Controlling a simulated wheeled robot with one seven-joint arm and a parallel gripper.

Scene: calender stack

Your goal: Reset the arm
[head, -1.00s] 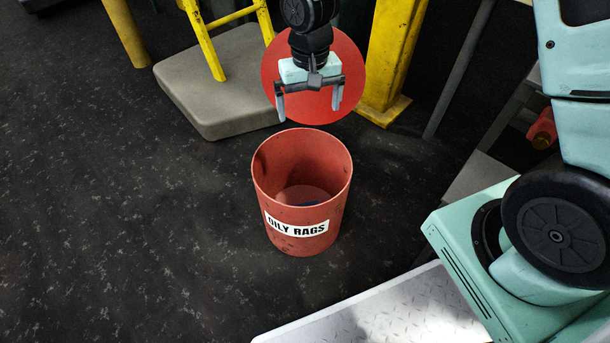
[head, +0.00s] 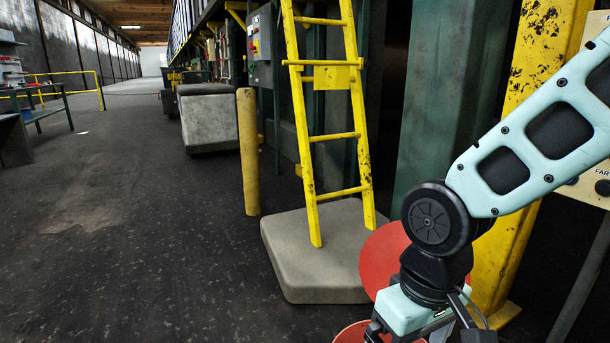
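My gripper (head: 424,328) is at the bottom edge of the head view, right of the middle, hanging from my arm. Its finger bases are spread wide apart, and the fingertips are cut off by the frame. I see nothing held in the visible part. A red round disc (head: 382,258) stands just behind my gripper, partly hidden by the wrist. A sliver of the red bin (head: 352,334) shows at the bottom edge, beside and below the gripper; its inside is not visible.
A yellow ladder (head: 308,150) stands on a grey block (head: 300,262) left of my arm. A yellow post (head: 248,150) stands farther left. A chipped yellow column (head: 540,60) and a panel (head: 585,190) are close behind my arm. The dark floor (head: 150,250) at left is open.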

